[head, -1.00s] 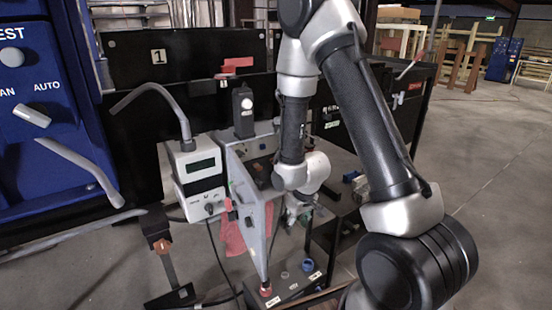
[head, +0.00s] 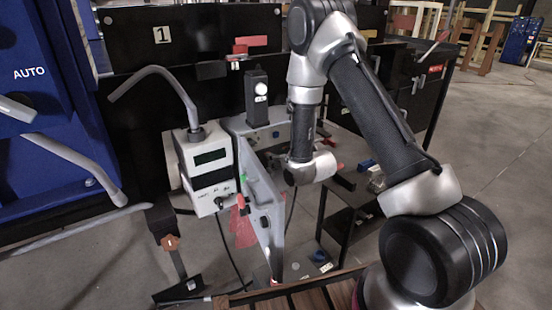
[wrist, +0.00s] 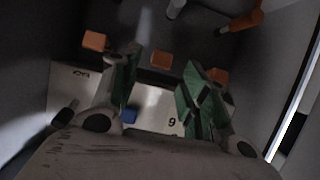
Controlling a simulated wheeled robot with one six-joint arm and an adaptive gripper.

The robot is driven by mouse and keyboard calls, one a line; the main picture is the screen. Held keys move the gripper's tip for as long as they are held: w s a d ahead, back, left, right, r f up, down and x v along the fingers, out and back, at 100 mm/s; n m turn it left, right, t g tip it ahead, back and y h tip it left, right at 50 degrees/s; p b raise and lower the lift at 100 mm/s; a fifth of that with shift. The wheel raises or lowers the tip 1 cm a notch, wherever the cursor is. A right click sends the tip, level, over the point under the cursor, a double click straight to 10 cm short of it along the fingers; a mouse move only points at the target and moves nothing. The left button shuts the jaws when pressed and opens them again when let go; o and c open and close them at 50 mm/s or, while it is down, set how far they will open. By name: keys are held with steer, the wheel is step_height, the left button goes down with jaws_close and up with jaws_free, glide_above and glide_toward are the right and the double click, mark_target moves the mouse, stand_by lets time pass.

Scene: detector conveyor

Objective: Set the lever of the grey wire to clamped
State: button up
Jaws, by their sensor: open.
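In the wrist view my gripper (wrist: 158,82) is open, its two green-padded fingers apart with nothing seen between the pads. Orange lever-like pieces show beyond the fingers: a left one (wrist: 96,40), a middle one (wrist: 161,59) between the fingertips, and a right one (wrist: 215,76) partly behind the right finger. Another orange piece (wrist: 245,18) is angled at the upper right. I cannot tell which belongs to the grey wire or how each lever is set. In the head view the fingers are hidden, and my wrist is beside an open grey enclosure (head: 262,207).
A pale label strip (wrist: 75,75) and a small blue piece (wrist: 129,116) lie under the fingers. A bright edge (wrist: 302,85) borders the right. In the head view a white display box (head: 208,178) stands left of the enclosure, with a black post (head: 257,98) behind.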

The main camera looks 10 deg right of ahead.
steer(key=shift+x, duration=1.05)
steer(key=shift+s, duration=0.1)
jaws_close()
steer(key=shift+f, duration=0.1)
steer(key=shift+f+t+y, duration=0.35)
steer(key=shift+f+t, duration=0.35)
steer(key=shift+t, duration=0.45)
steer(key=shift+f+t+y, duration=0.4)
steer(key=shift+f+t, duration=0.3)
steer(key=shift+t, duration=0.5)
steer(key=shift+f+t+y, duration=0.35)
steer(key=shift+f+t, duration=0.35)
steer(key=shift+t, duration=0.45)
